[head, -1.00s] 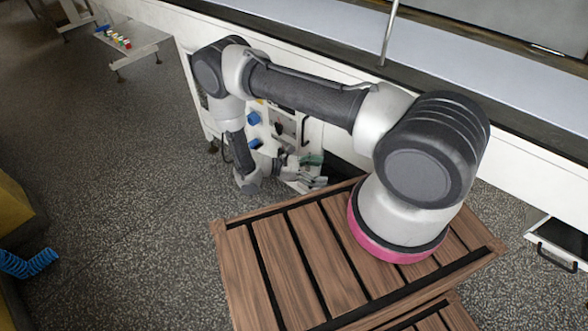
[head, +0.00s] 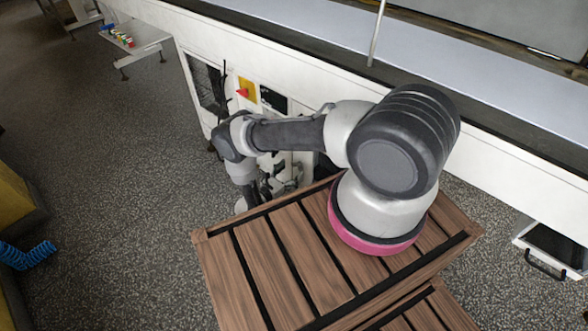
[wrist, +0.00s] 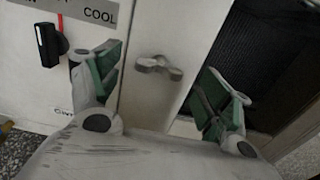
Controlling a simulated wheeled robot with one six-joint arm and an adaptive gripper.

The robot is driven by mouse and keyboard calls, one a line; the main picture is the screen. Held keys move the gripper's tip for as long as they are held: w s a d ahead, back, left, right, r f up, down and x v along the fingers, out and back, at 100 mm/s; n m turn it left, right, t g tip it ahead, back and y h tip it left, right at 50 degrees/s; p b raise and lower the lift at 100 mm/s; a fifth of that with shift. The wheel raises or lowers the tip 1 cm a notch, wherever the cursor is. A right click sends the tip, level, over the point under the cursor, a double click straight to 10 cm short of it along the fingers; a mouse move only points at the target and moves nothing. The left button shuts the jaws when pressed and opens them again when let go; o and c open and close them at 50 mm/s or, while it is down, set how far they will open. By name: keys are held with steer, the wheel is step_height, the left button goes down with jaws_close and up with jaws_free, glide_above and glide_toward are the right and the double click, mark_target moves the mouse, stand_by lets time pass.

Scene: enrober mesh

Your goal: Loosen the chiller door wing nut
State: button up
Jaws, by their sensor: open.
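The wing nut (wrist: 158,65) is a small grey two-lobed piece on a white upright strip, which looks like the chiller door (wrist: 165,35). It shows near the upper middle of the wrist view. My gripper (wrist: 158,90) is open, with green-padded fingers standing to the left and right of the wing nut. The nut appears beyond the fingers, and nothing is held; I cannot tell the exact gap.
A panel marked COOL (wrist: 100,14) with a black-and-red switch (wrist: 48,44) is left of the door. A dark recess (wrist: 240,60) lies right of it. In the head view the slatted wooden top (head: 290,260) is close below my arm.

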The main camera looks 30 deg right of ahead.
mark_target(298, 166)
steer(key=shift+x, duration=1.25)
steer(key=shift+c, duration=0.2)
steer(key=c, duration=1)
